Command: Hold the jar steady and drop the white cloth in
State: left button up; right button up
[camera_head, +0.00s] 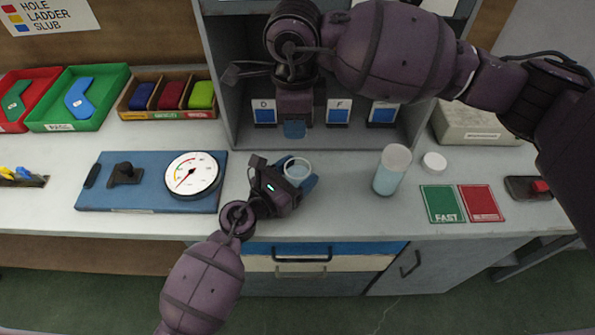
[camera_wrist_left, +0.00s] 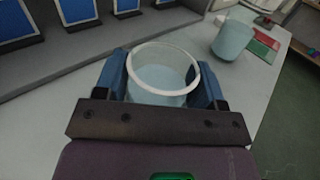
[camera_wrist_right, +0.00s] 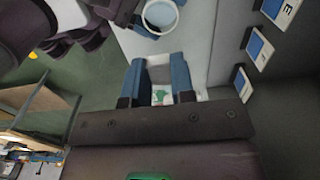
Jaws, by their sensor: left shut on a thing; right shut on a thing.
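The jar (camera_head: 297,168) is a clear round vessel with a pale rim, standing upright on the counter. My left gripper (camera_head: 303,178) is shut around its sides; the left wrist view shows blue fingers on both sides of the jar (camera_wrist_left: 163,75). My right gripper (camera_head: 294,129) is behind and above the jar, in front of the shelf. The jar (camera_wrist_right: 160,14) is beyond these fingertips. The cloth is hidden in the head view.
A second glass with bluish contents (camera_head: 391,170) stands to the right, beside a white lid (camera_head: 434,162). Green (camera_head: 440,203) and red (camera_head: 481,203) cards lie nearby. A dial gauge (camera_head: 192,174) sits on a blue board at left. The shelf (camera_head: 232,110) stands behind.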

notch_tip(320, 180, down, 9)
jog(key=shift+r, duration=0.2)
dwell(1.6)
jog(key=o, duration=1)
jog(key=shift+c, duration=0.2)
notch_tip(320, 180, up, 12)
jog(key=shift+r, duration=0.1)
